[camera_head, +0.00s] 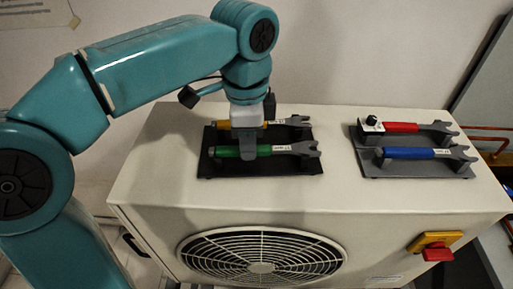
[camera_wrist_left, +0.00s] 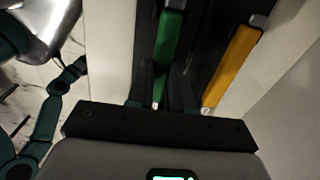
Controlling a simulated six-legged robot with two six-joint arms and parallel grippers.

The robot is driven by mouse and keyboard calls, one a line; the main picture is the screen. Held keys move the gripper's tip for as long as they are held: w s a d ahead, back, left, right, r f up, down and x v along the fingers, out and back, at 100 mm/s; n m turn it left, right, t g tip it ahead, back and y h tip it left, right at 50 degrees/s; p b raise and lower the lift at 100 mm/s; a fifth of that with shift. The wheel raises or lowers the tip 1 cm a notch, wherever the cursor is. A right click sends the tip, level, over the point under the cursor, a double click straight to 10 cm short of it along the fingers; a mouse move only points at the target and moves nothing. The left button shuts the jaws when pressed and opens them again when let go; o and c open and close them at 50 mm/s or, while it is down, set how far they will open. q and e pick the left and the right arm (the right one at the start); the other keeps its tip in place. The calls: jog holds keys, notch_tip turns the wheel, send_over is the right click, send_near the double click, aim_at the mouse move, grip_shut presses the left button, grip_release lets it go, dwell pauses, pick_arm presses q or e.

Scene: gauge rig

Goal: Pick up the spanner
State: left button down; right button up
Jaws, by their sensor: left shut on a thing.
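A spanner with a green handle (camera_head: 279,150) lies along the front of a dark holder (camera_head: 212,170); its grey open jaw points right. My left gripper (camera_head: 248,150) comes down over it from above, with a grey finger across the front of the handle, and is shut on it. In the left wrist view the green spanner (camera_wrist_left: 170,40) runs up from the gripper. A spanner with a yellow handle (camera_head: 280,122) lies behind it, partly hidden by the gripper; it also shows in the wrist view (camera_wrist_left: 232,65). My right gripper is not in view.
A grey holder (camera_head: 375,166) at the right bears a red-handled spanner (camera_head: 402,127) and a blue-handled spanner (camera_head: 408,153). A small black-knobbed block (camera_head: 371,125) sits by the red one. The white cabinet (camera_head: 150,185) has a fan grille (camera_head: 262,255) and red-yellow switch (camera_head: 436,245).

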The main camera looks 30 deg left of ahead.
pick_arm(q)
notch_tip(320, 180, up, 20)
jog(key=p, duration=0.8)
jog(key=shift+p, duration=0.35)
jog(key=c, duration=1.7)
grip_release()
grip_shut()
